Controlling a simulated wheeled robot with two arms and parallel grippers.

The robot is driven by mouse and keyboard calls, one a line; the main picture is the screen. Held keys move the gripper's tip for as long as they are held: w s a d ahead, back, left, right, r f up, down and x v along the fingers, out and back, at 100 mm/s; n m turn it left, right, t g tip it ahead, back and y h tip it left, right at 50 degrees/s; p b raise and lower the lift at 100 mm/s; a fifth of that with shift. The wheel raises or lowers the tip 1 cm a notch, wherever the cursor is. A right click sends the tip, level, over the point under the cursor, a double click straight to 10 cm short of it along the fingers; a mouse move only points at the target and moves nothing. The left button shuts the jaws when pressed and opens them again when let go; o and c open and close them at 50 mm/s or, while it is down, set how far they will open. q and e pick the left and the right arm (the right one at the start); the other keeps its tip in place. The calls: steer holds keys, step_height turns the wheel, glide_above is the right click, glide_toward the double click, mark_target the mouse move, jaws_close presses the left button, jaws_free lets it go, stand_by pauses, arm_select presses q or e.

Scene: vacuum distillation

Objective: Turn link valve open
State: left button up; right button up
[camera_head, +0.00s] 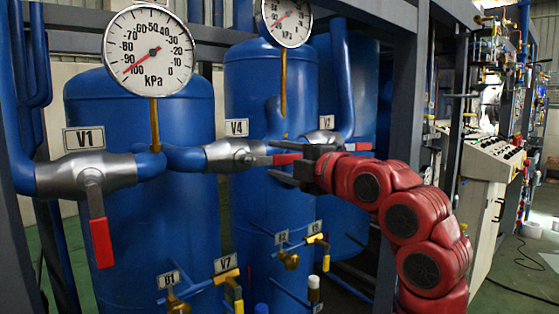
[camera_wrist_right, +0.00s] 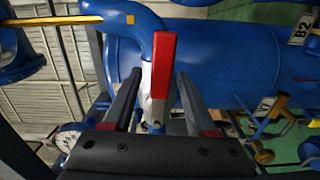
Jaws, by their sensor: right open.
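The valve labelled V4 (camera_head: 237,128) has a silver body (camera_head: 230,154) on the blue pipe linking the left and middle tanks. Its red lever (camera_head: 286,159) points right, roughly level along the pipe. In the right wrist view the red lever (camera_wrist_right: 163,66) stands upright between the two fingers. My right gripper (camera_head: 279,164) is open around the lever, one finger on each side. In the wrist view my right gripper (camera_wrist_right: 157,95) shows gaps between its fingers and the lever. My left gripper is not in view.
Valve V1 (camera_head: 88,171) at the left has a red lever (camera_head: 101,242) hanging down. Two kPa gauges (camera_head: 150,50) stand above the blue tanks (camera_head: 190,225). Small yellow-handled valves (camera_head: 226,264) sit below. A grey frame post (camera_head: 457,120) and a control console (camera_head: 493,158) are to the right.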

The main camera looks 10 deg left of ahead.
steer(key=shift+s+d, duration=0.1)
steer(key=b+v, duration=0.1)
steer(key=v, duration=1.6)
steer(key=shift+b, duration=0.3)
